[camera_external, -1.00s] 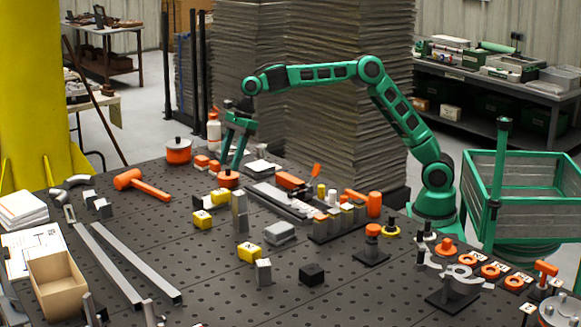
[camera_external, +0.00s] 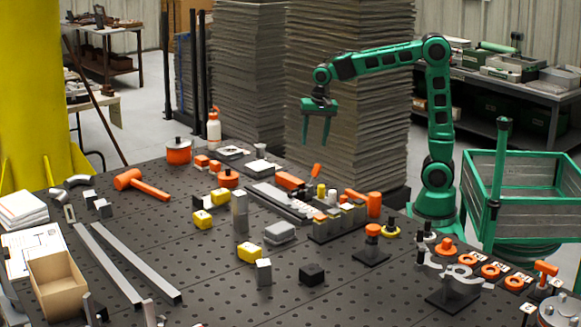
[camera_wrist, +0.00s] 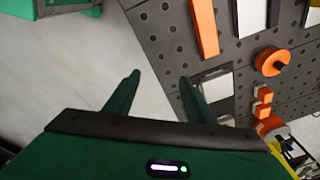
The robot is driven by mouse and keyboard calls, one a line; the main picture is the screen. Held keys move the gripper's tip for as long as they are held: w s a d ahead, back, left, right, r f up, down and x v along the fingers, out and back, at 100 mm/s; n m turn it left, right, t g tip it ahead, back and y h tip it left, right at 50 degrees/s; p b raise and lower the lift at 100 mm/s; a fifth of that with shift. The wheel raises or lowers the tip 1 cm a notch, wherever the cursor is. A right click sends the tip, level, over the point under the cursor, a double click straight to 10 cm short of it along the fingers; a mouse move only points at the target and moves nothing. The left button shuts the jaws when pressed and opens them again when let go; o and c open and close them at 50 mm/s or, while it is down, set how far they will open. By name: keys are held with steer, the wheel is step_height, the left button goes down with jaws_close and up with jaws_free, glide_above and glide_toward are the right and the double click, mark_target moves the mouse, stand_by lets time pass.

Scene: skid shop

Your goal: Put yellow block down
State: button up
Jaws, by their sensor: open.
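My gripper (camera_external: 315,141) is open and empty, raised above the far edge of the table in front of the stacked sheets. In the wrist view its two fingers (camera_wrist: 160,78) are apart with nothing between them. Several yellow blocks stand on the dark perforated table (camera_external: 195,272): one front left (camera_external: 203,219), one just behind it (camera_external: 220,196), and one nearer the camera (camera_external: 249,252) beside a grey block. My gripper is well above and away from all of them. No yellow block shows clearly in the wrist view.
A cardboard box (camera_external: 57,288) and long metal bars (camera_external: 105,265) lie front left. A green-framed crate (camera_external: 530,195) stands at the right.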

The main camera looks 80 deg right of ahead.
steer(key=s+d+f+n, duration=0.2)
steer(key=s+f+n, duration=0.1)
steer(key=s, duration=0.7)
steer(key=s+d+f+n+g+y, duration=0.1)
steer(key=s+f+n, duration=0.1)
steer(key=s, duration=0.8)
steer(key=s+d+f+n, duration=0.2)
steer(key=s+f+n, duration=0.1)
steer(key=s, duration=0.7)
steer(key=shift+s+d+f+n+y, duration=0.25)
steer(key=shift+d+f+n+y, duration=0.05)
steer(key=shift+d+f+n, duration=0.1)
